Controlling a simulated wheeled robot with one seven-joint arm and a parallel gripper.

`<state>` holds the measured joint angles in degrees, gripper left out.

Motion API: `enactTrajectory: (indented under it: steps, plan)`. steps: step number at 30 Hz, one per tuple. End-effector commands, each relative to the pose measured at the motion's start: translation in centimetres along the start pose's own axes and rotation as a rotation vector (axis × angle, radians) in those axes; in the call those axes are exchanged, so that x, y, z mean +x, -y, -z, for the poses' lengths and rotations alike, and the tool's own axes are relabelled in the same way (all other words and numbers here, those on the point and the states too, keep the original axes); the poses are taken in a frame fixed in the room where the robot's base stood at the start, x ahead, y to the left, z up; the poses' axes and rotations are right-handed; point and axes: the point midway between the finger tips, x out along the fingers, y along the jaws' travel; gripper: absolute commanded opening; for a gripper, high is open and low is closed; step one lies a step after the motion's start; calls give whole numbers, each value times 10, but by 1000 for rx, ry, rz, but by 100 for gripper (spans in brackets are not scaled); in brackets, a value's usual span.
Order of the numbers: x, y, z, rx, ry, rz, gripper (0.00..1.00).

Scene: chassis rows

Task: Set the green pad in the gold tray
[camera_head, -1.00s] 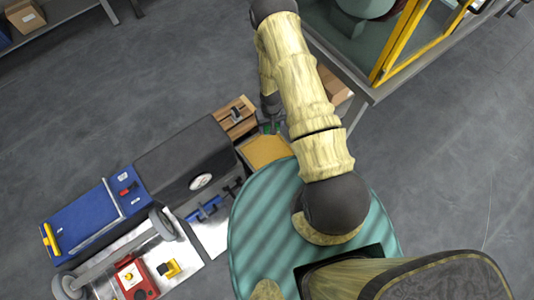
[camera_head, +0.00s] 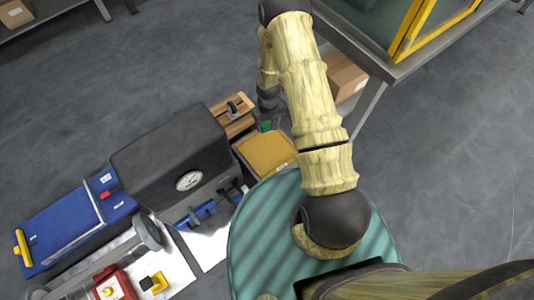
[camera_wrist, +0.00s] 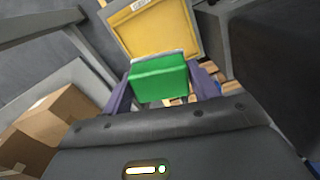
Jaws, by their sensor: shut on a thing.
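The green pad (camera_wrist: 158,82) is a flat green block held between the two fingers of my gripper (camera_wrist: 162,88) in the wrist view. A small piece of the pad (camera_head: 266,125) also shows in the head view, where my arm hides most of my gripper (camera_head: 269,120). The gold tray (camera_head: 268,152) has a gold floor, a grey rim and a white label. In the wrist view the gold tray (camera_wrist: 160,30) lies beyond the pad, and the pad covers part of its near edge. The visible tray floor is empty. I cannot tell the pad's height above the tray.
A wooden crate-like box (camera_head: 234,115) and a dark machine with a dial (camera_head: 180,165) stand left of the tray. A blue board (camera_head: 80,225) lies farther left. A grey table with a yellow frame (camera_head: 425,35) and a cardboard box (camera_head: 345,77) are at the right.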

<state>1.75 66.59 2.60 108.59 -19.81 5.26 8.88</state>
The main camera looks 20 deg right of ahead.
Motion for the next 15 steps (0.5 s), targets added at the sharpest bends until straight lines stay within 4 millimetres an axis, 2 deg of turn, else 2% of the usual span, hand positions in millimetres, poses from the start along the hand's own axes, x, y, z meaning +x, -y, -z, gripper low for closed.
enactTrajectory:
  steps: [1,15]
  plan:
    - [15,-1,2,-7,-2,0,41]
    - [67,-4,15,-76,-1,-1,41]
